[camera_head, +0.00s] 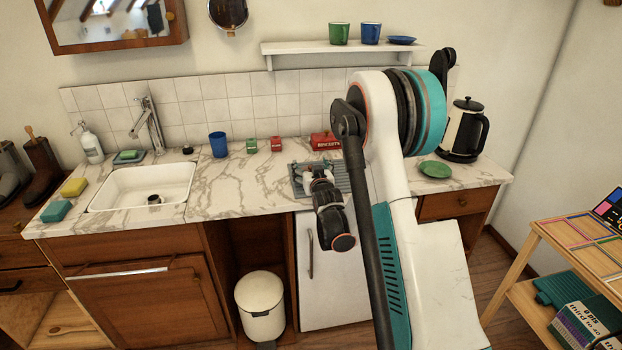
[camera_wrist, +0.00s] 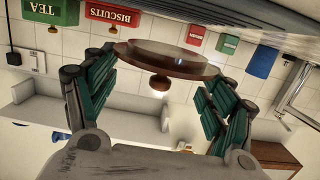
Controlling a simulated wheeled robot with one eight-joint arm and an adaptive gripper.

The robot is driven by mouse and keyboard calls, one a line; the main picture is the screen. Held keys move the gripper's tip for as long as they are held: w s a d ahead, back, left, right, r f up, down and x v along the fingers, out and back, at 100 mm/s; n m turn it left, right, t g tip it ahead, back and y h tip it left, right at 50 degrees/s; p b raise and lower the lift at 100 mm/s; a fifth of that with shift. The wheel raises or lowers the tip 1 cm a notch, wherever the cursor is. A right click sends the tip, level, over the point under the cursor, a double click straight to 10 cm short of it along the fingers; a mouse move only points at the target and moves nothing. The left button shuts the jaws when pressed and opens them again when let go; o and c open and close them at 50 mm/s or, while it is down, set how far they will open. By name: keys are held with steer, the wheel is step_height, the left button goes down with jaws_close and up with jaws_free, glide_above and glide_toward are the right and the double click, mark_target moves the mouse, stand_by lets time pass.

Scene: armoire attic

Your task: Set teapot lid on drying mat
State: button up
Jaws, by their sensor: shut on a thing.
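My gripper (camera_wrist: 168,72) is shut on the teapot lid (camera_wrist: 165,58), a round brown disc with a small knob. The wrist picture is upside down, so the knob, low in it, points up in the room. The drying mat (camera_head: 299,184) is a grey ribbed rectangle on the marble counter, right of the sink. In the head view my gripper (camera_head: 318,172) is over the mat and covers part of it. The lid is mostly hidden there. I cannot tell whether the lid touches the mat.
A red biscuits tin (camera_head: 324,141) stands just behind the mat. Small red (camera_head: 276,144) and green (camera_head: 251,146) tins and a blue cup (camera_head: 218,145) stand to its left. A green saucer (camera_head: 435,169) and a black-and-cream press pot (camera_head: 464,130) are to the right.

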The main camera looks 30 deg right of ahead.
steer(key=shift+f+b, duration=0.45)
steer(key=shift+f, duration=1.1)
steer(key=shift+f, duration=0.15)
steer(key=o, duration=1)
steer(key=shift+o, duration=0.2)
